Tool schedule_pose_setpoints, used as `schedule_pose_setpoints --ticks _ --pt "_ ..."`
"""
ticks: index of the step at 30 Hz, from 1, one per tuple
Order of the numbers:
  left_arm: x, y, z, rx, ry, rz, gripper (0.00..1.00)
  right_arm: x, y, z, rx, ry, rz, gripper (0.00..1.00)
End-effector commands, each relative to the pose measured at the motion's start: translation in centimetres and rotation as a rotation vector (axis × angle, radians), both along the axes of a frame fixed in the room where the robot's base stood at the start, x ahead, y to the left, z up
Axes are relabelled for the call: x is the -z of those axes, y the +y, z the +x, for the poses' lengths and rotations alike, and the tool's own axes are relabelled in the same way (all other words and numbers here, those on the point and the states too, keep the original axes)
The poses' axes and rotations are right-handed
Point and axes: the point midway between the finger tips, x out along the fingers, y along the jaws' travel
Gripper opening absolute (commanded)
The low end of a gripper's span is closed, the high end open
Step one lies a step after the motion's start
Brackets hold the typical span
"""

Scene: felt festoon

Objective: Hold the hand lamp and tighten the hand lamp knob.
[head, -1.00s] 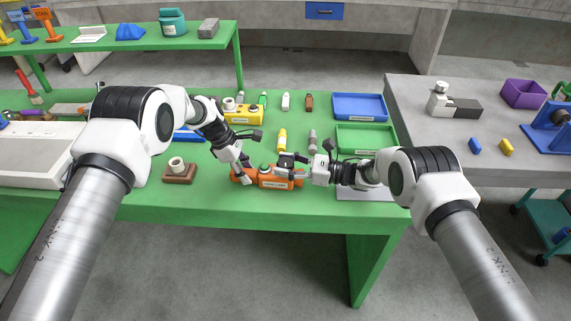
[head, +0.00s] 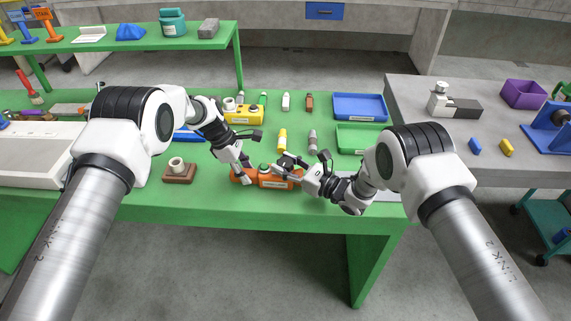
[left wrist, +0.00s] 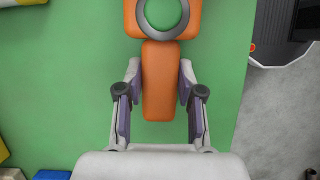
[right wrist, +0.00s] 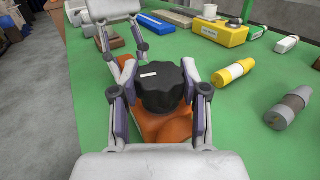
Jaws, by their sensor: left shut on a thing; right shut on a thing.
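The orange hand lamp (head: 267,182) lies on the green bench near its front edge. It has a green round lens with a grey ring, seen in the left wrist view (left wrist: 163,14). My left gripper (head: 244,176) is shut on the orange handle (left wrist: 160,85), one finger on each side. The black lobed hand lamp knob (right wrist: 160,88) sits at the lamp's other end. My right gripper (head: 284,170) is shut on this knob, its fingers on opposite sides. In the head view the right gripper largely hides the knob.
A yellow box (head: 243,115), a blue tray (head: 360,106) and a green tray (head: 365,138) lie further back. A brown block (head: 179,174) is to the left. Bare bench lies between block and lamp.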

Motion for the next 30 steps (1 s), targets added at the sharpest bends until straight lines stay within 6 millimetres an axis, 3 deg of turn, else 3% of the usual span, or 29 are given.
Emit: schedule_pose_setpoints --ticks 13,30 --pt "0.01 -0.23 -0.12 0.003 0.003 -0.002 0.00 -0.10 0.21 -0.06 0.253 -0.002 -0.001 0.10" --pt "-0.01 -0.21 -0.08 0.003 0.002 -0.002 0.00 -0.04 0.09 -0.05 0.294 -0.002 -0.003 0.10"
